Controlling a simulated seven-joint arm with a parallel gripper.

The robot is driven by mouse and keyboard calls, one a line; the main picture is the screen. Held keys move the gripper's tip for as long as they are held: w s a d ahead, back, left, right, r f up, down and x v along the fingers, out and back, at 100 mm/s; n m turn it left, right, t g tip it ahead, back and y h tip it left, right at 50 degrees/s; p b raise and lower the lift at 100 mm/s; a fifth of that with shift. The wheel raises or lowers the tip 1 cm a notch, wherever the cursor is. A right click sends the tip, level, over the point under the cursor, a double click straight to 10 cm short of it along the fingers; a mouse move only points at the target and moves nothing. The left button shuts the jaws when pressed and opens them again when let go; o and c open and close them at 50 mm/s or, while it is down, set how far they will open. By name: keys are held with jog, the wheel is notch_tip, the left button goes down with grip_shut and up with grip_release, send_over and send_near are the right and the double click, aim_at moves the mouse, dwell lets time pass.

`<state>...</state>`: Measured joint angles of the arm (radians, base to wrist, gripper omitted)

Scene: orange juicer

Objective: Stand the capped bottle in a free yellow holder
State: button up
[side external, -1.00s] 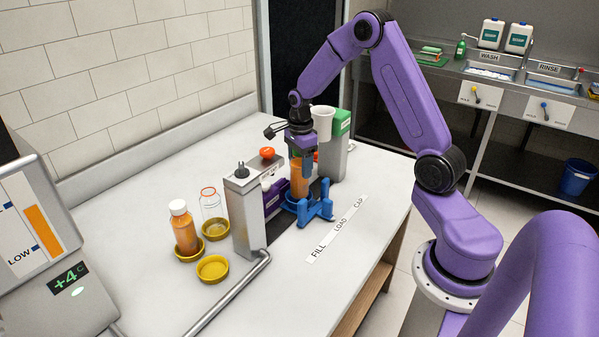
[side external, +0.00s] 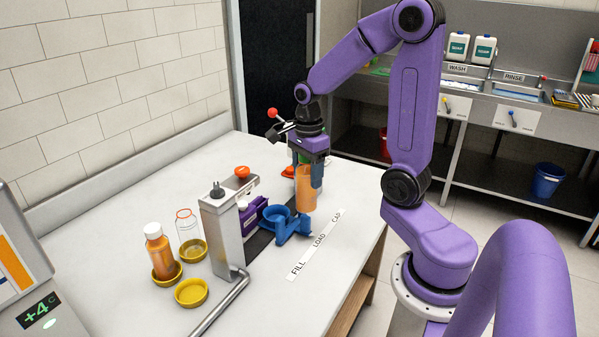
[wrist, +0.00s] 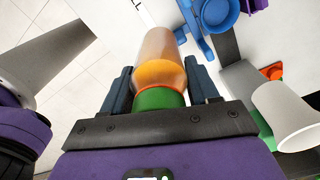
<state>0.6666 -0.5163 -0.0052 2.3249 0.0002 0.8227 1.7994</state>
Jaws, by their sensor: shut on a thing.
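My gripper (side external: 308,170) is shut on a bottle of orange juice (side external: 306,190), held about upright. In the wrist view the bottle (wrist: 160,50) sits between the fingers of my gripper (wrist: 162,85), with a green cap (wrist: 160,99) at its near end. The bottle is clear of the blue cradle (side external: 290,228), just to its right. A free yellow holder (side external: 191,293) stands at the front left. A second yellow holder (side external: 166,273) bears a white-capped juice bottle (side external: 158,247). A third yellow holder (side external: 194,252) bears a clear, empty bottle (side external: 187,226).
A grey post (side external: 222,235) with a bent pipe (side external: 218,303) stands between the yellow holders and the blue cradle. A white cup shows in the wrist view (wrist: 285,115). The table between the labels (side external: 318,245) and its right edge is clear.

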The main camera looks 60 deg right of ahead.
jog(key=shift+s+a+r, duration=0.1)
jog(key=shift+s+r, duration=0.05)
jog(key=shift+r, duration=0.1)
notch_tip(320, 180, up, 18)
jog(key=shift+a, duration=0.25)
jog(key=w+a+n, duration=0.1)
jog(key=w+a, duration=0.2)
jog(key=w+a+n, duration=0.1)
jog(key=w+a, duration=0.3)
jog(key=w+a+r+n, duration=0.1)
jog(key=w+a, duration=0.2)
jog(key=a, duration=0.1)
jog(key=shift+w+a, duration=0.15)
jog(key=shift+a, duration=0.1)
jog(key=w+a+f+n, duration=0.1)
jog(key=w+a+n, duration=0.15)
jog(key=a, duration=0.65)
jog(key=w+a+f+n, duration=0.1)
jog(key=w+a, duration=0.2)
jog(key=a, duration=0.5)
jog(key=shift+m, duration=0.25)
jog(key=shift+s+f, duration=0.1)
jog(key=shift+f, duration=13.15)
jog(key=shift+f, duration=2.05)
